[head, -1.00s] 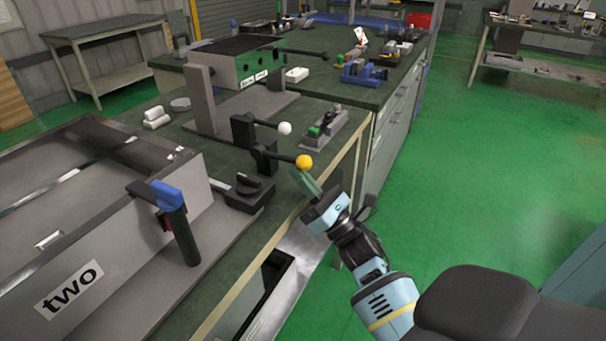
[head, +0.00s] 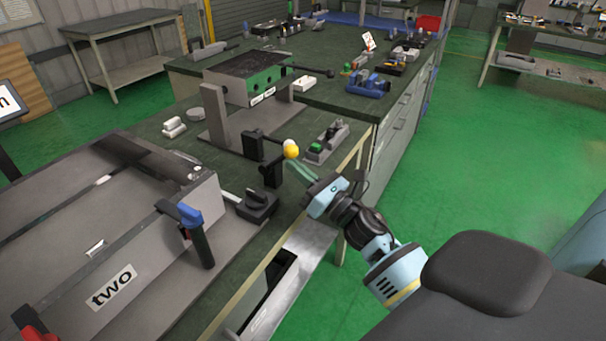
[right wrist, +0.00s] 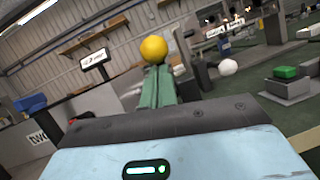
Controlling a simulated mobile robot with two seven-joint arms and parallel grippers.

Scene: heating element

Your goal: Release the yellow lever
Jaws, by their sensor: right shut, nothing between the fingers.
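The yellow lever has a yellow ball knob (head: 291,152) and a black mount at the table's right edge. In the head view the knob overlaps the white ball knob (head: 288,143) of the lever behind it. My right gripper (head: 293,166) has its green fingers together, with the tips just under the yellow knob. In the right wrist view the yellow knob (right wrist: 154,49) sits right at the tips of the shut fingers (right wrist: 157,80). Nothing is between the fingers; I cannot tell whether they touch the knob. My left gripper is not in view.
A black rotary switch (head: 257,205) and a blue-topped handle (head: 186,215) stand left of the lever. A grey box with a green button (head: 316,147) sits to its right. An open drawer (head: 268,296) is below the table edge.

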